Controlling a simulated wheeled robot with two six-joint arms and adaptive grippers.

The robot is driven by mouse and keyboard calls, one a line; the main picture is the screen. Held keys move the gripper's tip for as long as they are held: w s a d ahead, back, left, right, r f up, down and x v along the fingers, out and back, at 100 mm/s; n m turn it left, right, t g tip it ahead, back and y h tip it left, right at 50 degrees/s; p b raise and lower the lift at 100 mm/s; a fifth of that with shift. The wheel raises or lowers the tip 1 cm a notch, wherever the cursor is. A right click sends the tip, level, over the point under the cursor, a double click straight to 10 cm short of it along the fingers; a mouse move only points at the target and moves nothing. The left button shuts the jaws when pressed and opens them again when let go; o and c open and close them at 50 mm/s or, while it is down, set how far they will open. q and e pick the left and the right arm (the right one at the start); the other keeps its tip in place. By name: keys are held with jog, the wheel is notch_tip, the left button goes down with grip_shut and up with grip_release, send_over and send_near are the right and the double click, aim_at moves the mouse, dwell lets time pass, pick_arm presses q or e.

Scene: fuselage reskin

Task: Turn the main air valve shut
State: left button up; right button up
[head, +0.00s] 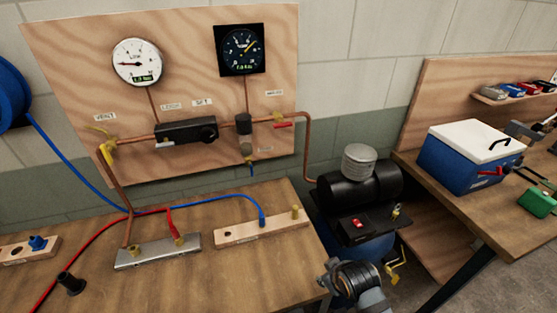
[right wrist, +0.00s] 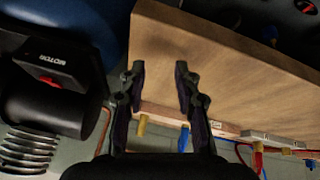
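A valve with a red lever (head: 283,125) sits on the copper pipe at the right side of the plywood board (head: 60,50) in the head view. The lever lies nearly level, roughly along the pipe. The small label above it is too blurred to read surely. My right gripper (head: 328,283) is low at the bottom centre, by the bench's right end, well below and apart from the valve. In the right wrist view its two fingers (right wrist: 160,85) are spread with nothing between them. The valve does not show clearly there. My left gripper is not in view.
The compressor (head: 350,185) stands right of the bench (head: 200,285); its motor end (right wrist: 55,95) is close in the right wrist view. A copper pipe (head: 307,150) drops beside the board. Hoses and a wooden block (head: 260,231) lie on the bench. A blue cooler (head: 465,165) is right.

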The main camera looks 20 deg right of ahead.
jog(key=w+r+n, duration=0.1)
jog(key=w, duration=0.1)
jog(key=w+r+n+t, duration=0.1)
jog(key=w, duration=0.1)
jog(key=w+a+r+t, duration=0.1)
jog(key=w, duration=0.1)
jog(key=shift+w+r+n, duration=0.2)
jog(key=shift+w+n, duration=0.05)
jog(key=shift+n, duration=0.15)
jog(key=w+r+n+t, duration=0.5)
jog(key=w+r, duration=0.4)
jog(key=w, duration=0.2)
jog(key=n+t+y, duration=0.1)
jog(key=n+t, duration=0.4)
jog(key=n, duration=0.2)
send_near(283, 124)
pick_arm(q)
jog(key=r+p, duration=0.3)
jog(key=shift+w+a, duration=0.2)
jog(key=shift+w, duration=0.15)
pick_arm(e)
jog(key=w, duration=1)
jog(key=shift+a+f, duration=0.15)
jog(key=shift+f, duration=0.25)
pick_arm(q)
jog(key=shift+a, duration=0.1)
pick_arm(e)
grip_shut()
